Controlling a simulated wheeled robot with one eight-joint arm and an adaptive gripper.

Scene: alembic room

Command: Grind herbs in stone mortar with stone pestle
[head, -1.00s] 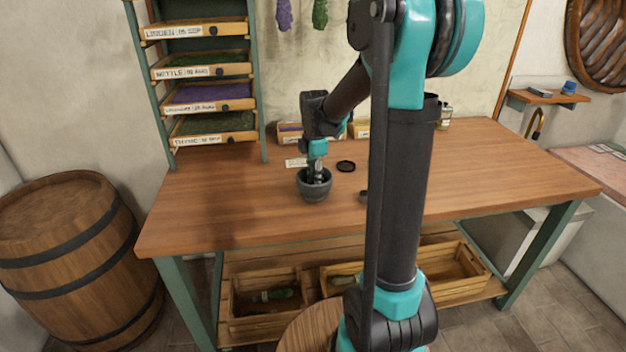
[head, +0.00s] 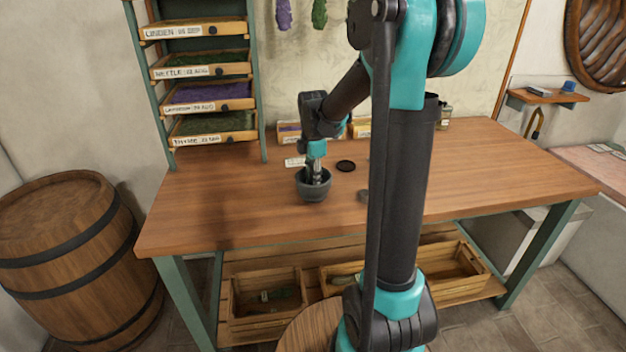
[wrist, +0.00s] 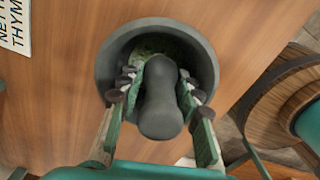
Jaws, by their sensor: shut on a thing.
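The dark grey stone mortar (head: 313,191) stands on the wooden table, left of its middle. In the wrist view the round mortar (wrist: 113,62) holds green herbs (wrist: 150,45) at its bottom. My gripper (head: 315,172) reaches down into the mortar from above. In the wrist view my gripper (wrist: 160,95) is shut on the dark grey pestle (wrist: 160,110), one finger on either side. The pestle's lower end is inside the mortar bowl, near the herbs. Whether it touches the bottom is hidden.
A small dark disc (head: 346,166) lies on the table (head: 240,215) behind and right of the mortar. Small boxes (head: 289,132) stand at the back. A drawer rack (head: 208,90) stands at the left back. The table's left front is clear.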

